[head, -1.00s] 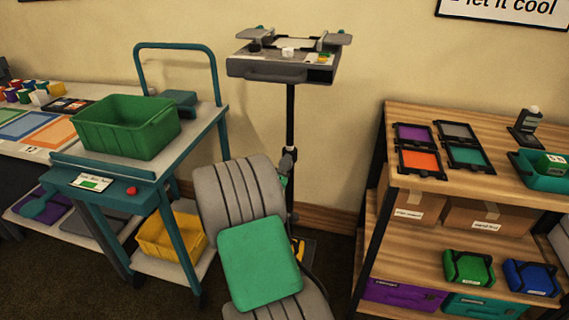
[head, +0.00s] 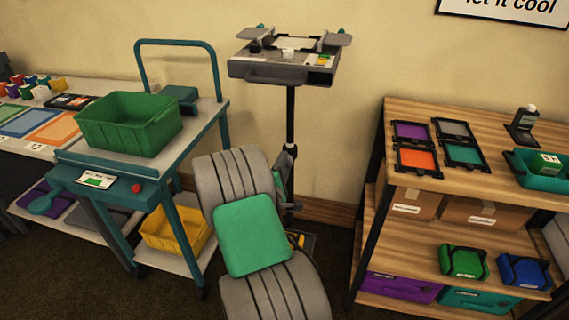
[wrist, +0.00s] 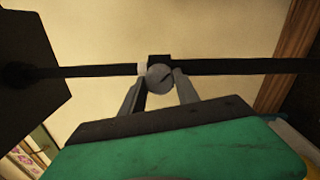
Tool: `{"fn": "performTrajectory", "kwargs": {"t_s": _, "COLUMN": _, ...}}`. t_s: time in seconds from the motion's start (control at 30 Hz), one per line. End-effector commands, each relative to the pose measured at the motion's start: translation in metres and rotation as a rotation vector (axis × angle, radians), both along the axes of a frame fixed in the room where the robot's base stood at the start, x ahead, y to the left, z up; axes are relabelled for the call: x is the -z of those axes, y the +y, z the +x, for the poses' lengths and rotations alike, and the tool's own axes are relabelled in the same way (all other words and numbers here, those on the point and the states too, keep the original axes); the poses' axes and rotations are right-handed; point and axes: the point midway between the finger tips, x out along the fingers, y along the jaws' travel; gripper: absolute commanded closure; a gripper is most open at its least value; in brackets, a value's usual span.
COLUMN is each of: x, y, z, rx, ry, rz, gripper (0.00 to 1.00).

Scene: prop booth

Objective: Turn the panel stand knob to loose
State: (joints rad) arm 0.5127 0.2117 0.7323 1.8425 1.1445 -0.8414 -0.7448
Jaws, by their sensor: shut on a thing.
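The panel stand has a thin black post (head: 290,115) under a grey tray head (head: 283,67). In the wrist view the post (wrist: 230,67) runs across the picture, with a pale ring and a black collar on it. The round grey knob (wrist: 160,78) sits at the collar and bears a short slanted dark mark. My gripper (wrist: 159,84) has one finger on each side of the knob and is shut on it. In the head view my gripper (head: 286,162) is small and partly hidden behind my arm. I cannot read a loose or tight label.
A teal trolley (head: 150,172) with a green crate (head: 128,122) stands to the left. A wooden shelf unit (head: 500,188) with frames and boxes stands to the right. The wall (head: 345,120) is close behind the stand. Some carpet shows between the stand and the shelf.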

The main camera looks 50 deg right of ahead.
Motion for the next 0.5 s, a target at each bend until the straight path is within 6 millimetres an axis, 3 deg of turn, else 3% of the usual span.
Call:
{"fn": "performTrajectory", "kwargs": {"t_s": 0.27, "x": 0.0037, "y": 0.0023, "z": 0.0011, "rx": -0.007, "ry": 0.003, "rz": 0.006, "gripper": 1.0}}
{"fn": "performTrajectory", "kwargs": {"t_s": 0.3, "x": 0.0037, "y": 0.0023, "z": 0.0011, "rx": -0.007, "ry": 0.003, "rz": 0.006, "gripper": 0.62}}
{"fn": "performTrajectory", "kwargs": {"t_s": 0.5, "x": 0.0025, "y": 0.0004, "z": -0.0005, "rx": -0.001, "ry": 0.002, "rz": 0.004, "gripper": 0.45}}
